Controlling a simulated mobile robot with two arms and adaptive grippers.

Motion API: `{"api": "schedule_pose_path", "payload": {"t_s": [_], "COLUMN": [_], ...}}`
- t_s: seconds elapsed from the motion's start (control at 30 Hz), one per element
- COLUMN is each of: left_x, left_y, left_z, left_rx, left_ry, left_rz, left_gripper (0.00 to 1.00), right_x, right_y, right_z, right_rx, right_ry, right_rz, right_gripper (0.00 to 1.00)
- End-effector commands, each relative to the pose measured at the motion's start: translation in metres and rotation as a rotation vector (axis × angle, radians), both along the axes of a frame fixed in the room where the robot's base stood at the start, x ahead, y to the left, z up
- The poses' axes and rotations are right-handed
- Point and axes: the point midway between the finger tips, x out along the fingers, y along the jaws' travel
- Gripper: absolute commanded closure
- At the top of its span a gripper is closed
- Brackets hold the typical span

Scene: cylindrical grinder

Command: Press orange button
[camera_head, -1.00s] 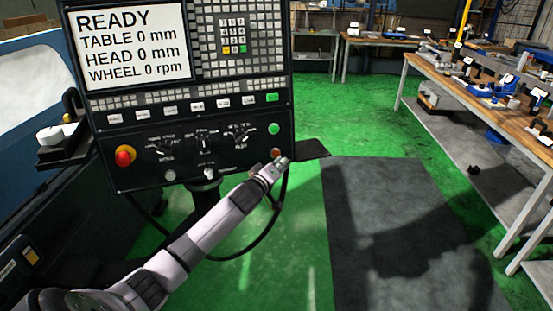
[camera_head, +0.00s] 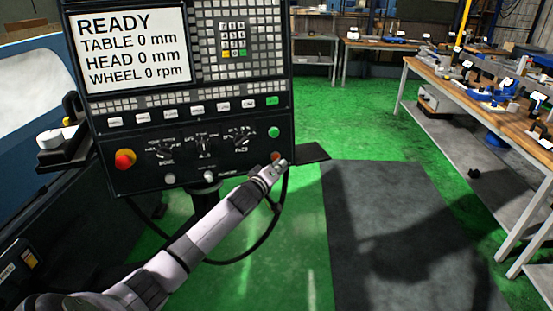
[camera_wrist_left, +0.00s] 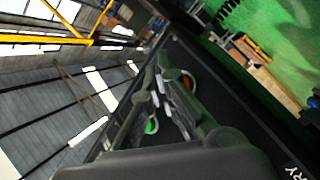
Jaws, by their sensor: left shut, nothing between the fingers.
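The orange button (camera_head: 276,155) is at the lower right of the black control panel (camera_head: 140,187), below a green round button (camera_head: 274,132). In the head view my left gripper (camera_head: 282,164) is at the panel's lower right corner, its tip just below and partly over the orange button. I cannot tell whether it touches. The gripper is shut and empty. In the left wrist view the orange button (camera_wrist_left: 188,82) shows beside the dark fingers (camera_wrist_left: 165,90), and the green button (camera_wrist_left: 151,127) is nearer the bottom. My right gripper is not in view.
The screen (camera_head: 133,50) reads READY with zeros. A red knob (camera_head: 125,160) is at the panel's lower left. A black cable (camera_head: 262,238) loops below the panel. A workbench (camera_head: 480,90) with tools stands at the right, with green floor (camera_head: 345,110) between.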

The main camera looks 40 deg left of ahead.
Motion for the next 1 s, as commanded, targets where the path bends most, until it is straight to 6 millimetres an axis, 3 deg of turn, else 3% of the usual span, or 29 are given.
{"api": "schedule_pose_path", "payload": {"t_s": [1.0], "left_x": [0.0050], "left_y": [0.0067], "left_z": [-0.0011], "left_rx": [0.000], "left_ry": [0.000], "left_rz": [0.000], "left_gripper": [1.00], "right_x": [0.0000], "right_y": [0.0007], "right_z": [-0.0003], "right_rx": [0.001], "right_ry": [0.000], "right_rz": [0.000], "right_gripper": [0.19]}}
